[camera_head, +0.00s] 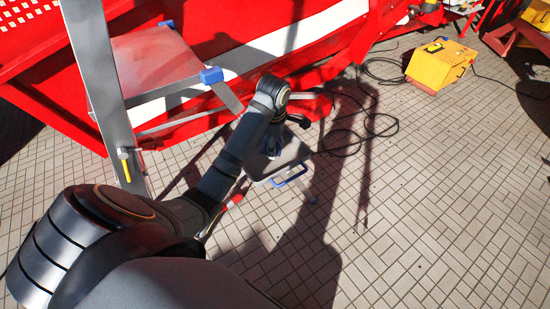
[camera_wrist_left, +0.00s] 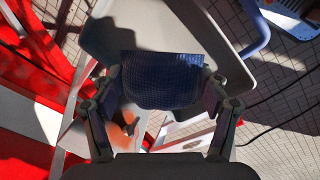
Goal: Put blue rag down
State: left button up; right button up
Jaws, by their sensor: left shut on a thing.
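The blue rag (camera_wrist_left: 162,80) is dark blue with a fine grid texture. It is held between the two fingers of my left gripper (camera_wrist_left: 161,97), which are shut on it in the left wrist view. Behind the rag is a grey flat surface (camera_wrist_left: 108,35), partly in shadow; I cannot tell whether the rag touches it. In the head view my left arm reaches out over a small grey step or stool (camera_head: 290,157) with a blue edge. A small blue patch there is probably the rag (camera_head: 271,147); my wrist largely hides the gripper. My right gripper is not in view.
A red machine (camera_head: 330,40) with a white stripe runs along the back. A ladder with a grey platform (camera_head: 150,60) stands at left. A yellow box (camera_head: 440,65) and black cables (camera_head: 385,130) lie on the tiled floor (camera_head: 430,220), which is clear at right.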

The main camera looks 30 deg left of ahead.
pick_arm(q)
notch_tip(320, 180, down, 4)
jog(key=shift+s+r+b, duration=0.15)
jog(key=shift+r+b, duration=0.05)
jog(key=shift+b, duration=0.25)
jog(key=shift+f, duration=0.75)
jog(key=shift+s+d+f+p, duration=0.1)
jog(key=shift+s+f+p, duration=0.1)
jog(key=shift+f+p, duration=0.15)
jog(key=o, duration=1.3)
jog(key=shift+f, duration=0.1)
jog(key=shift+o, duration=1.2)
jog(key=shift+w, duration=0.15)
jog(key=shift+w+f, duration=0.1)
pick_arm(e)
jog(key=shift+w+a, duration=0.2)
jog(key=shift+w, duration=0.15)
